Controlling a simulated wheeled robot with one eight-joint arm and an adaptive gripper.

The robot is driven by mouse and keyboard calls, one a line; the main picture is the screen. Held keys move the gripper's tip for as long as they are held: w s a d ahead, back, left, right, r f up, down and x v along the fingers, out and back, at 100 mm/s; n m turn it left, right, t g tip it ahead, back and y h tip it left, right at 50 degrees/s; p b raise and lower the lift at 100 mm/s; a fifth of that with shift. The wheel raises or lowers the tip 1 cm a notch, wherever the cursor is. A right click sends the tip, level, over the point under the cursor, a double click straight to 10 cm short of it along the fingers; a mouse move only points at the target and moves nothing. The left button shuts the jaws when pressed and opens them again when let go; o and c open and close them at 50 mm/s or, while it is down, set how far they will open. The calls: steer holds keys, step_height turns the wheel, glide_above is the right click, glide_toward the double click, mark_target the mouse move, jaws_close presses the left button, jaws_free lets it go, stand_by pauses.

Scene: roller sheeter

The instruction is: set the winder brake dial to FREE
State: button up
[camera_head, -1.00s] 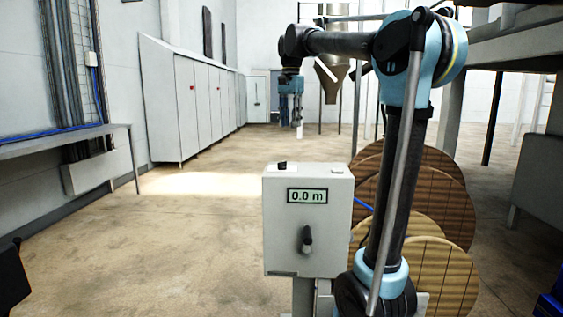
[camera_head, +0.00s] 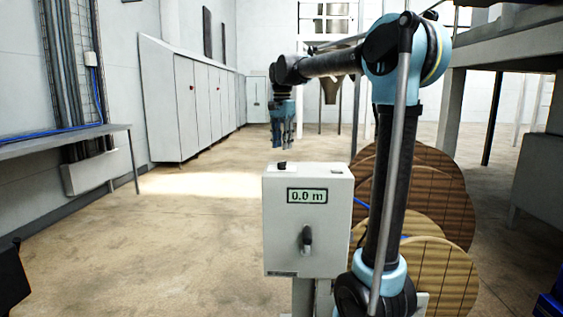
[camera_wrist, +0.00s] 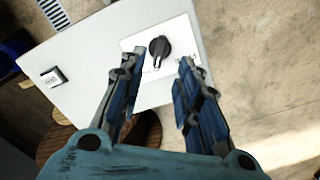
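A grey-white control box (camera_head: 335,255) stands in front of me. A small black dial (camera_head: 281,165) sits on its top face, at the left. In the wrist view the dial (camera_wrist: 159,48) is a round black knob with a pointer, on a white label plate (camera_wrist: 185,32). The plate's lettering is too small to read, so its setting cannot be told. My gripper (camera_head: 283,146) hangs pointing down above the box top. In the wrist view my gripper (camera_wrist: 158,62) is open and empty, with the dial showing just beyond the gap between its fingertips.
The box's front has a display (camera_head: 307,196) reading 0.0 m and a black handle (camera_head: 306,240). A small square button (camera_wrist: 53,77) is also on its top. Wooden reels (camera_head: 445,275) stand behind and right. A bench (camera_head: 100,142) is at left; the floor between is clear.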

mark_target(282, 165)
step_height(282, 165, down, 7)
steer(key=shift+r, duration=0.1)
stand_by(0.4)
jaws_close()
steer(key=shift+a, duration=0.15)
